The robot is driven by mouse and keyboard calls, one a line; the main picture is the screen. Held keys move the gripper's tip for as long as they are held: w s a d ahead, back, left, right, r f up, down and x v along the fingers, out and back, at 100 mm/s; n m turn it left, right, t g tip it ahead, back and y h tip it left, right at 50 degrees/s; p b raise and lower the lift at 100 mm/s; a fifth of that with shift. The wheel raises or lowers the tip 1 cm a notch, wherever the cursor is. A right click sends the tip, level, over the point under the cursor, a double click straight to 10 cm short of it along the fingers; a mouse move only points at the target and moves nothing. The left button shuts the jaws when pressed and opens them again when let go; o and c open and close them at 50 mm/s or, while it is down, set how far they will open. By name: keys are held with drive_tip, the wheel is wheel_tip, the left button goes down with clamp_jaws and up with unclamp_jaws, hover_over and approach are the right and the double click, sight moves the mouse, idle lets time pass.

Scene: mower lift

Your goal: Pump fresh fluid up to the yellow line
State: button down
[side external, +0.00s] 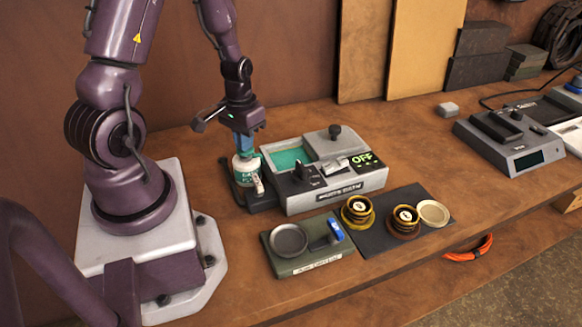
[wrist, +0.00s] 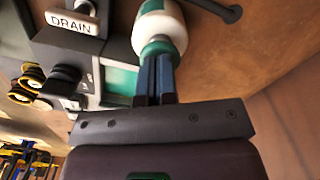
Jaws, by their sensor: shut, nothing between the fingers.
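A white bottle with green bands (side external: 246,170) stands on a dark stand at the left end of a grey bath unit (side external: 335,192). The bottle also shows in the wrist view (wrist: 160,28). My gripper (side external: 244,152) points down with its blue fingers shut, right over the bottle's top; in the wrist view the fingertips (wrist: 157,58) overlap the green top. I cannot tell whether they touch it. A DRAIN plate (wrist: 72,22) shows in the wrist view. I cannot make out a yellow line.
A green-grey tray (side external: 290,266) with a round dish and a blue-and-white item lies in front of the bath. A dark mat (side external: 375,238) holds brass-coloured round parts and a pale disc (side external: 434,213). A grey device (side external: 508,140) stands at the right. Bare bench lies between.

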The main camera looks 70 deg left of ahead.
drive_tip(key=shift+r, duration=3.1)
drive_tip(key=shift+s+d+n+g+h, duration=0.3)
drive_tip(key=shift+s+d, duration=0.25)
drive_tip(key=s+d+r+m+t, duration=0.1)
drive_tip(key=d+r+m+t, duration=0.5)
drive_tip(key=d+r, duration=1.1)
wheel_tip(320, 180, up, 3)
drive_tip(key=shift+s+d+f+m, duration=0.15)
drive_tip(key=shift+d+f+m, duration=0.05)
drive_tip(key=shift+m, duration=0.1)
